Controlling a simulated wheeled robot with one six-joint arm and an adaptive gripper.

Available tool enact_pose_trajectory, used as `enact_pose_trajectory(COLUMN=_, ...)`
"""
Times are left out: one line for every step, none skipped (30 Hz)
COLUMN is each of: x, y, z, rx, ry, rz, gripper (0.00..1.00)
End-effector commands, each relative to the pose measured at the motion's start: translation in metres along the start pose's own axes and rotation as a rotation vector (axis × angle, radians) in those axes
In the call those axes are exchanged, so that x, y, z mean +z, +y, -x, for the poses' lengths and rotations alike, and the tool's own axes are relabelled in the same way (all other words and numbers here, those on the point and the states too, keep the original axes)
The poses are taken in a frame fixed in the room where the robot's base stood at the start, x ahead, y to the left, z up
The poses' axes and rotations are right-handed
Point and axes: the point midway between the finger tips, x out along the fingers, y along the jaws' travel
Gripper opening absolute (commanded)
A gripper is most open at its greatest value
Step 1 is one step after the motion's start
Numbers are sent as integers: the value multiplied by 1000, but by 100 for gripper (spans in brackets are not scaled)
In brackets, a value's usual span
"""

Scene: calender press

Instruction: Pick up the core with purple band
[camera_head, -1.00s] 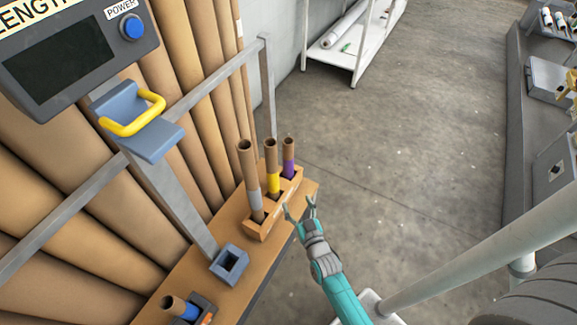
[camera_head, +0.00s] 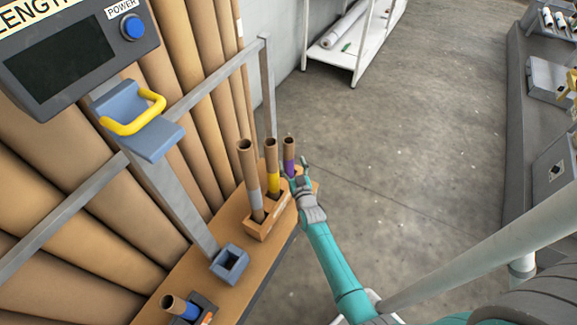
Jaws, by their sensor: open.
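The core with purple band (camera_head: 289,157) stands upright at the right end of a wooden rack, its brown top and purple band showing. Its lower part is hidden behind my gripper. My gripper (camera_head: 295,168) is open, with its fingers close to the purple-banded core; I cannot tell whether they touch it. The yellow-banded core (camera_head: 273,180) stands just left of it, and the grey-banded core (camera_head: 250,175) is further left. All three sit in the wooden rack (camera_head: 262,231) on the bench.
A blue-grey square socket (camera_head: 229,263) and a blue-banded core (camera_head: 181,308) are on the bench (camera_head: 184,268) nearer me. A metal rail and large brown rolls stand at left. A control panel (camera_head: 60,62) is upper left.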

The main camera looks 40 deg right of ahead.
Motion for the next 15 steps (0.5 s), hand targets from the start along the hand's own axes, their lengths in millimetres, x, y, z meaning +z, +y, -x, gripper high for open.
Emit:
enact_pose_trajectory(x=0, y=0, z=-5, rx=0, ry=1, rz=0, gripper=73)
enact_pose_trajectory(x=0, y=0, z=-9, rx=0, ry=1, rz=0, gripper=73)
enact_pose_trajectory(x=0, y=-1, z=-14, rx=0, ry=2, rz=0, gripper=73)
enact_pose_trajectory(x=0, y=-1, z=-19, rx=0, ry=2, rz=0, gripper=73)
enact_pose_trajectory(x=1, y=-1, z=-23, rx=0, ry=2, rz=0, gripper=73)
enact_pose_trajectory(x=2, y=-1, z=-28, rx=0, ry=2, rz=0, gripper=73)
enact_pose_trajectory(x=2, y=-1, z=-32, rx=0, ry=2, rz=0, gripper=73)
enact_pose_trajectory(x=2, y=-1, z=-35, rx=0, ry=1, rz=0, gripper=73)
enact_pose_trajectory(x=2, y=-1, z=-40, rx=0, ry=2, rz=0, gripper=73)
enact_pose_trajectory(x=2, y=-1, z=-42, rx=0, ry=1, rz=0, gripper=73)
enact_pose_trajectory(x=3, y=-1, z=-44, rx=0, ry=0, rz=0, gripper=73)
enact_pose_trajectory(x=3, y=-1, z=-46, rx=0, ry=0, rz=0, gripper=73)
enact_pose_trajectory(x=3, y=-1, z=-47, rx=0, ry=0, rz=0, gripper=73)
enact_pose_trajectory(x=2, y=-1, z=-48, rx=0, ry=1, rz=0, gripper=73)
enact_pose_trajectory(x=2, y=-1, z=-49, rx=0, ry=1, rz=0, gripper=73)
